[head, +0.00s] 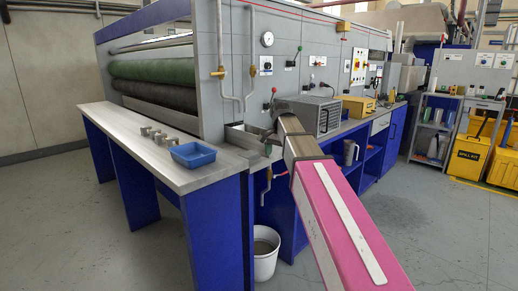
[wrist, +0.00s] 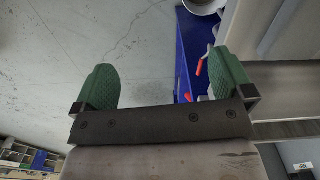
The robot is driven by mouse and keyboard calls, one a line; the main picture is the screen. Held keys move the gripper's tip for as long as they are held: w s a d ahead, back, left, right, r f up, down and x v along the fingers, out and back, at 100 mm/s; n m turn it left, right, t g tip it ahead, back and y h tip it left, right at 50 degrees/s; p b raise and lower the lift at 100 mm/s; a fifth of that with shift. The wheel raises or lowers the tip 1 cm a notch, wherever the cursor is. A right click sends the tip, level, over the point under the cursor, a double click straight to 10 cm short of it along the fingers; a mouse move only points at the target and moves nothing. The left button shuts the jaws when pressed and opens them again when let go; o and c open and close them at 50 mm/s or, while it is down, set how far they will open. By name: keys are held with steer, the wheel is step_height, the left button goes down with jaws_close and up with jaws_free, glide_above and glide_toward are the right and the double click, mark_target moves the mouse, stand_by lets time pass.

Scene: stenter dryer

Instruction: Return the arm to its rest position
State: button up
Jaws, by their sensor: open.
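My gripper (wrist: 165,82) shows in the wrist view with two green textured fingers spread wide apart, and nothing is between them. Behind the gap are grey floor and part of a blue panel. In the head view my pink arm reaches from the bottom right up to the machine front. Its far end is over the small metal trough (head: 243,137) beside the bench, and the gripper is mostly hidden there.
A worktop (head: 124,136) at left holds a blue tray (head: 193,154) and several small metal pieces (head: 159,136).

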steer(key=s+d+f+n, duration=0.2)
steer(key=s+f, duration=0.4)
steer(key=f, duration=0.5)
steer(key=s+d+f+n, duration=0.3)
steer(key=s+d+f, duration=0.2)
steer(key=f, duration=0.7)
steer(key=s+d+f+n, duration=0.2)
steer(key=s+f, duration=0.6)
steer(key=f, duration=0.4)
steer(key=shift+s+d, duration=0.3)
steer(key=shift+d, duration=0.5)
